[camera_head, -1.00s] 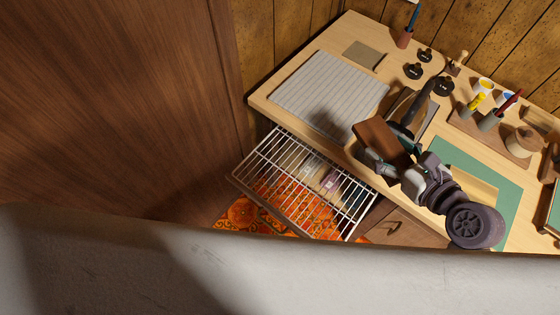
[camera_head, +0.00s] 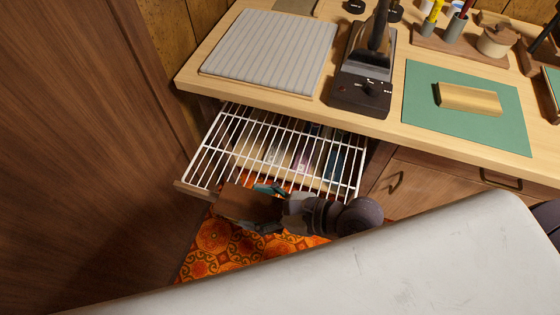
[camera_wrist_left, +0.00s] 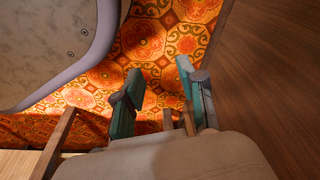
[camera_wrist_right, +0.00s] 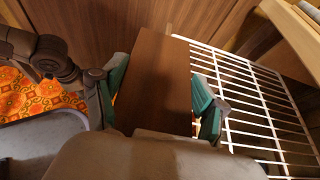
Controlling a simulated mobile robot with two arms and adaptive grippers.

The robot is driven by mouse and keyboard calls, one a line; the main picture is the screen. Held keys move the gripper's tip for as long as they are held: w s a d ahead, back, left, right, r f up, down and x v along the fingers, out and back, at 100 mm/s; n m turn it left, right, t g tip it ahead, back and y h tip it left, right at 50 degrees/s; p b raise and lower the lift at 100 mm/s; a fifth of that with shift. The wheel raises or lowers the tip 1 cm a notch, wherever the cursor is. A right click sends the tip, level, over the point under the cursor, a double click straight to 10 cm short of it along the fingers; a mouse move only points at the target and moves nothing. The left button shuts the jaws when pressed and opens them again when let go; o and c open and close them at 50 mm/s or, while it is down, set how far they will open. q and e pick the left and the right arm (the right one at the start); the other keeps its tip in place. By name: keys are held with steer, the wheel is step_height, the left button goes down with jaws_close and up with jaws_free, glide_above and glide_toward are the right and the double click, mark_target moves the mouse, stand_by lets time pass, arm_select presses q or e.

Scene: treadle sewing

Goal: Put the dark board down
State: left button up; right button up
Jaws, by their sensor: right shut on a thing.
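The dark board (camera_head: 245,203) is a brown flat slab. My right gripper (camera_head: 270,203) is shut on it, just in front of the white wire rack (camera_head: 205,150). In the right wrist view the board (camera_wrist_right: 160,75) stands out between the two teal fingers of that gripper (camera_wrist_right: 160,100), with the rack (camera_wrist_right: 265,100) beside it on the right. Whether the board touches the rack is unclear. My left gripper (camera_wrist_left: 163,98) shows only in its own wrist view; its fingers are apart with no held object visible, above the patterned floor.
The rack lies over an open drawer with several coloured items. The worktop (camera_head: 210,88) behind carries a ribbed light pad (camera_head: 270,48), a black device (camera_head: 362,92) and a green mat (camera_head: 490,120) with a brass-coloured block (camera_head: 468,98). A brown wooden panel (camera_head: 80,140) stands at left.

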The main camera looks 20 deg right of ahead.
steer(key=w+d, duration=0.1)
steer(key=w, duration=0.1)
steer(key=w+d+b, duration=0.1)
steer(key=w+d, duration=0.1)
steer(key=w+d+b, duration=0.1)
steer(key=w, duration=0.2)
steer(key=shift+d+f, duration=0.25)
steer(key=shift+d, duration=0.15)
steer(key=b, duration=0.3)
glide_above(284, 157)
steer(key=shift+w+r, duration=0.1)
steer(key=shift+r, duration=0.05)
step_height(284, 157, down, 3)
steer(key=shift+f+b, duration=0.2)
steer(key=shift+b, duration=0.6)
arm_select(q)
step_height(284, 157, up, 22)
steer(key=w+t, duration=0.1)
steer(key=w, duration=0.2)
steer(key=shift+r, duration=0.2)
steer(key=shift+w+f, duration=0.1)
steer(key=shift+f, duration=0.35)
arm_select(e)
steer(key=shift+f, duration=0.4)
arm_select(q)
steer(key=shift+f, duration=0.1)
arm_select(e)
steer(key=shift+f, duration=0.1)
